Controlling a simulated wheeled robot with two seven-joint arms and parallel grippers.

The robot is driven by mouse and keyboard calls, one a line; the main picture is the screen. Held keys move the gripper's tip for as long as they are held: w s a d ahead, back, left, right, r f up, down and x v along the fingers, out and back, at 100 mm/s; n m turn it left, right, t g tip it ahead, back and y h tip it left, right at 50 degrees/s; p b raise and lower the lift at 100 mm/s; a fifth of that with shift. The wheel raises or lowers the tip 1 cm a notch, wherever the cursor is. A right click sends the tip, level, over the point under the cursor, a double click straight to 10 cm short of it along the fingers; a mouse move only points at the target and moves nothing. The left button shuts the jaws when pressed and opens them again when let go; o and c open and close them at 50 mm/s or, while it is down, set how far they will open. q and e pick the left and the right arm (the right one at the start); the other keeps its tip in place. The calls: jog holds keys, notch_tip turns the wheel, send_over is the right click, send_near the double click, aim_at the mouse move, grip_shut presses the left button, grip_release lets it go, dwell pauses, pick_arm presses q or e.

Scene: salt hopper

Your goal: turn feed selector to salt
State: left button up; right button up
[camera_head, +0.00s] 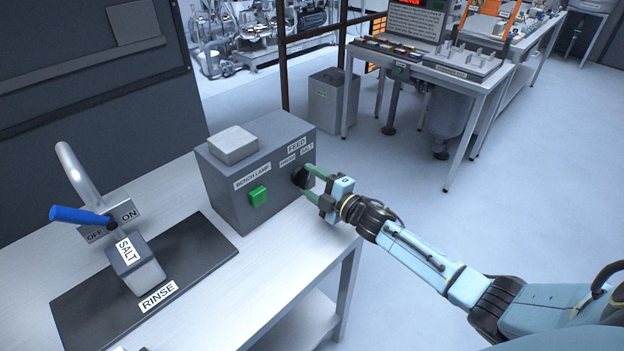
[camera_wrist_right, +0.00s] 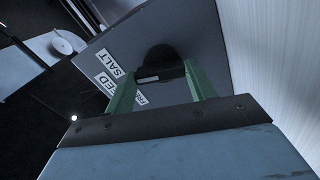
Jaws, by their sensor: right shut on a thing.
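The grey control box (camera_head: 232,196) stands on the bench, with a FEED label above FRESH and SALT labels. The black feed selector knob (camera_head: 300,176) is on its front face, below those labels. My right gripper (camera_head: 308,183) is at the knob, its green fingers on either side, shut on it. In the right wrist view the dark knob (camera_wrist_right: 160,62) sits between the two green fingers (camera_wrist_right: 160,90), with a pale mark on its edge. The SALT label (camera_wrist_right: 109,63) is beside it. Which label the knob points to is unclear. My left gripper is not in view.
A green BENCH LAMP button (camera_head: 258,196) is left of the knob.

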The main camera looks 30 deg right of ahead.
jog(key=shift+m+p, duration=0.55)
jog(key=shift+m, duration=1.35)
jog(key=o, duration=1)
jog(key=shift+s+d, duration=0.1)
jog(key=v, duration=1.3)
jog(key=shift+p, duration=0.35)
